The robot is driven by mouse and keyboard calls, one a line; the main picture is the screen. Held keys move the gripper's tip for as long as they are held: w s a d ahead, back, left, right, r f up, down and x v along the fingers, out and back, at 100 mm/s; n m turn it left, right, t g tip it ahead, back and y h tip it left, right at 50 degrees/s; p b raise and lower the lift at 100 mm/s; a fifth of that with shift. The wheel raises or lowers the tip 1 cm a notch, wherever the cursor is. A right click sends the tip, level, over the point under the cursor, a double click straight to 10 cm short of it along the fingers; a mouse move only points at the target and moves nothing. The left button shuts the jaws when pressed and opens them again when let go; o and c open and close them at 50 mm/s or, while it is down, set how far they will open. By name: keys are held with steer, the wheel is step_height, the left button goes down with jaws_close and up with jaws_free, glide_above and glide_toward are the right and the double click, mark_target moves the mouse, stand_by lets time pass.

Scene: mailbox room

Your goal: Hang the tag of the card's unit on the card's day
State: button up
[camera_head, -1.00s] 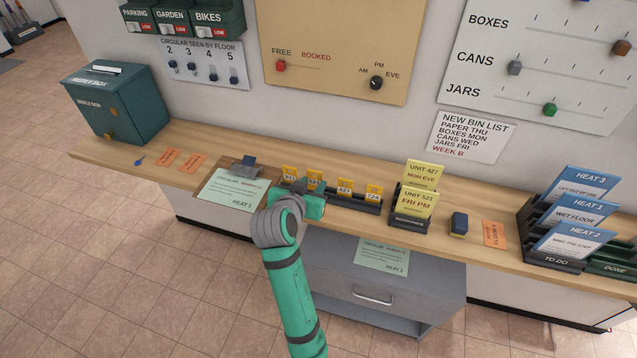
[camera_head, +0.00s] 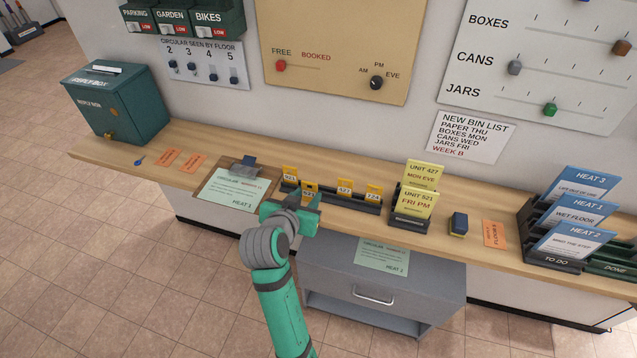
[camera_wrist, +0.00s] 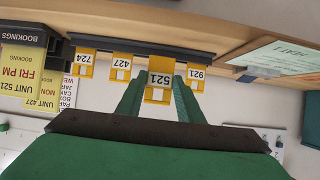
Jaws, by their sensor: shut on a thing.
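My gripper (camera_head: 308,199) is shut on the yellow 521 tag (camera_head: 309,188), in front of the dark tag rack (camera_head: 330,193) on the counter. In the wrist view, which is upside down, the 521 tag (camera_wrist: 159,79) sits between the green fingers (camera_wrist: 158,98), nearer than the other tags. The 921 (camera_head: 290,178), 427 (camera_head: 344,186) and 724 (camera_head: 374,192) tags stay at the rack. The front yellow card (camera_head: 419,204) reads UNIT 521, FRI PM. The card behind it (camera_head: 422,172) reads UNIT 427, MON EVE. No day labels show on the tan board (camera_head: 340,70).
A clipboard (camera_head: 232,188) lies left of the rack. A card holder (camera_head: 409,222), a dark blue block (camera_head: 459,224) and heat-notice trays (camera_head: 550,262) stand to the right. A grey drawer unit (camera_head: 420,290) is below the counter; floor space in front is clear.

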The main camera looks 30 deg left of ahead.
steer(key=shift+s+d, duration=0.25)
steer(key=shift+s, duration=0.6)
steer(key=shift+s+d, duration=0.25)
steer(key=shift+s, duration=0.55)
